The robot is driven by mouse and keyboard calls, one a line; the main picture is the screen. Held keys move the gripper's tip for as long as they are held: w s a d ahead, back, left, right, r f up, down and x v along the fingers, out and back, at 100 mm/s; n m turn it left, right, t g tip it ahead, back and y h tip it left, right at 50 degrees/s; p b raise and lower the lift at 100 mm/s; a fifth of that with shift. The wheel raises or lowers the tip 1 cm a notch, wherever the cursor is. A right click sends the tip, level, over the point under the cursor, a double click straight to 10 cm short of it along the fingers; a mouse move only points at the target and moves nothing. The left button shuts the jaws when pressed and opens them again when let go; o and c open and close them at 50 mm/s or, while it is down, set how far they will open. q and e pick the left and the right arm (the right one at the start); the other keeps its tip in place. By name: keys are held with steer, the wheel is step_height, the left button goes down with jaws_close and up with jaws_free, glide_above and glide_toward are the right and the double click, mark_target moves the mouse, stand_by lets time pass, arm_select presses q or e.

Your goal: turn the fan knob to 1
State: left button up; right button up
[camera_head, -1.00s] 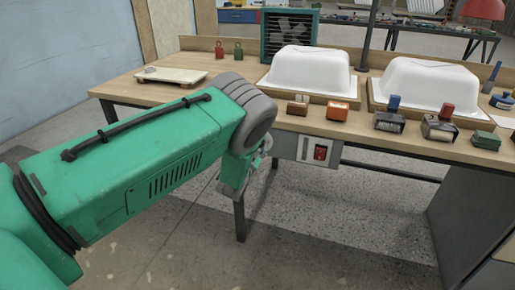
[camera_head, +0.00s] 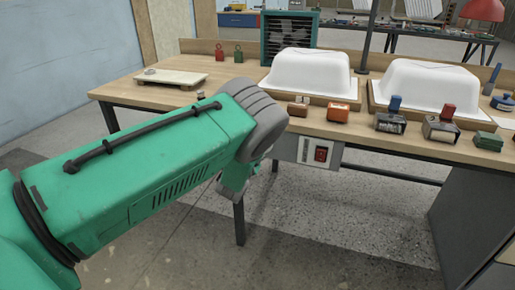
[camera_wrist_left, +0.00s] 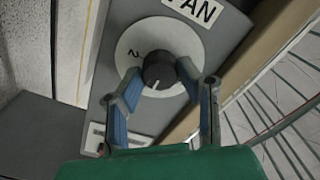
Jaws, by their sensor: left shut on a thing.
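The fan knob (camera_wrist_left: 157,70) is dark and round, on a white dial (camera_wrist_left: 128,45) with a "2" at its left. A white mark on the knob points toward the bottom of the wrist picture. A FAN label (camera_wrist_left: 195,10) sits above the dial on the grey control box (camera_wrist_left: 105,70). My left gripper (camera_wrist_left: 157,82) has its blue-padded fingers on either side of the knob and is shut on it. In the head view the control box (camera_head: 306,150) shows under the table edge with a red switch (camera_head: 321,154); my arm hides the knob. My right gripper is out of view.
The wooden table (camera_head: 140,91) carries two white tub shells (camera_head: 309,73) (camera_head: 425,85), an orange block (camera_head: 338,112) and several stamp-like tools along its front. A green slatted fan unit (camera_head: 289,39) stands at the back. The floor before the table is open.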

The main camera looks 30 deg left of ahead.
arm_select(q)
steer(key=shift+d, duration=0.15)
steer(key=o, duration=1.1)
steer(key=shift+o, duration=0.2)
steer(key=v, duration=1.1)
steer(key=shift+s, duration=0.4)
steer(key=shift+f, duration=0.15)
